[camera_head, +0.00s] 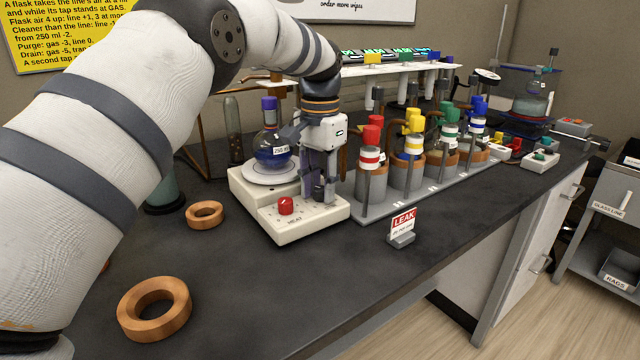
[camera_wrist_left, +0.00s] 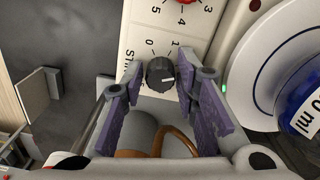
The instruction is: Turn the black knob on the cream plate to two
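The cream plate (camera_head: 290,225) is a hotplate on the dark bench, with a red HEAT knob (camera_head: 286,205) on its front. In the left wrist view its cream panel (camera_wrist_left: 178,28) carries the black knob (camera_wrist_left: 160,72), beside the letters STI and the digits 0 and 1. The knob's white mark points to the right in that view. My left gripper (camera_wrist_left: 159,66) is open, its purple fingers on either side of the knob with gaps showing. In the head view the left gripper (camera_head: 318,190) points down over the plate's right front and largely hides the black knob. The right gripper is out of view.
A flask of blue liquid (camera_head: 271,150) stands on the plate's round top. Several grey cylinders with coloured taps (camera_head: 408,165) stand close to its right. A LEAK sign (camera_head: 402,225) stands in front. Cork rings (camera_head: 154,308) lie at the left; the front bench is mostly clear.

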